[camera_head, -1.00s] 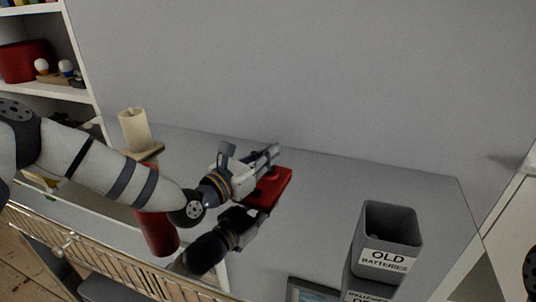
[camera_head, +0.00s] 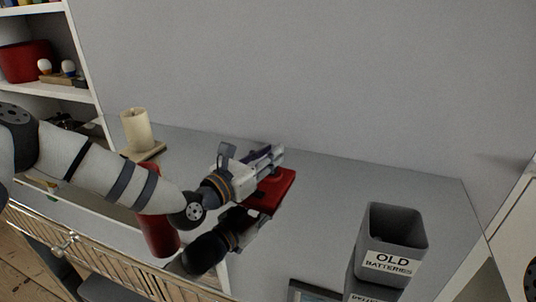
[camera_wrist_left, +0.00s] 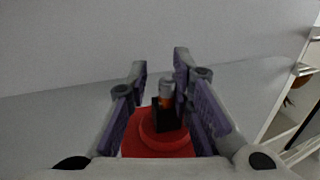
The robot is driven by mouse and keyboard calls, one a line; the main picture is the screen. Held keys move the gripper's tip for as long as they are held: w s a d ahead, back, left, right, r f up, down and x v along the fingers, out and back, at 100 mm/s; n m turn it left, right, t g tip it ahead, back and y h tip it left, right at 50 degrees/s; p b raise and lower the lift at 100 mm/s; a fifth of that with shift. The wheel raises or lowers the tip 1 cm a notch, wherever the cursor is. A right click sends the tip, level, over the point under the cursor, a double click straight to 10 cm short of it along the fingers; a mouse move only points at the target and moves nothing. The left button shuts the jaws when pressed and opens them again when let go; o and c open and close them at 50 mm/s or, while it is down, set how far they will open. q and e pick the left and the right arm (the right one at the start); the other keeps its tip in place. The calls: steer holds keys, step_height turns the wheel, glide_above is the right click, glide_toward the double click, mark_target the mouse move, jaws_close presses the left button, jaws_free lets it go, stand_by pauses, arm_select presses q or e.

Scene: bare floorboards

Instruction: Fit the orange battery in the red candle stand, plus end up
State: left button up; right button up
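The red candle stand (camera_head: 276,190) lies on the glossy grey top, partly hidden behind my left gripper (camera_head: 276,155). In the left wrist view, its round red base (camera_wrist_left: 150,143) carries a black holder (camera_wrist_left: 164,117). The orange battery (camera_wrist_left: 167,98) stands upright at the holder, silver end up; its lower part is hidden, and I cannot read a plus mark. My left gripper also shows in that view (camera_wrist_left: 158,75), its purple-padded fingers apart on either side of the battery. The right finger is close to it; a gap shows on the left. My right gripper is not in view.
A grey bin (camera_head: 392,245) labelled OLD BATTERIES stands at right. A cream candle (camera_head: 137,130) stands at back left, and a red cylinder (camera_head: 158,236) is under my left forearm. An open drawer (camera_head: 110,262) is at the front. The top between stand and bin is clear.

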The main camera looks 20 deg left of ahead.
arm_select(q)
steer(key=shift+s+d+f, duration=0.15)
steer(key=shift+f, duration=0.35)
steer(key=shift+s+d+f, duration=0.1)
steer(key=shift+s+f, duration=0.05)
steer(key=shift+f, duration=0.3)
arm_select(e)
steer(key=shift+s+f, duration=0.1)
arm_select(q)
steer(key=shift+r, duration=0.4)
steer(key=shift+r+p, duration=0.6)
steer(key=shift+r, duration=0.1)
steer(key=v, duration=1.1)
steer(key=shift+s+a, duration=0.25)
steer(key=shift+a, duration=0.1)
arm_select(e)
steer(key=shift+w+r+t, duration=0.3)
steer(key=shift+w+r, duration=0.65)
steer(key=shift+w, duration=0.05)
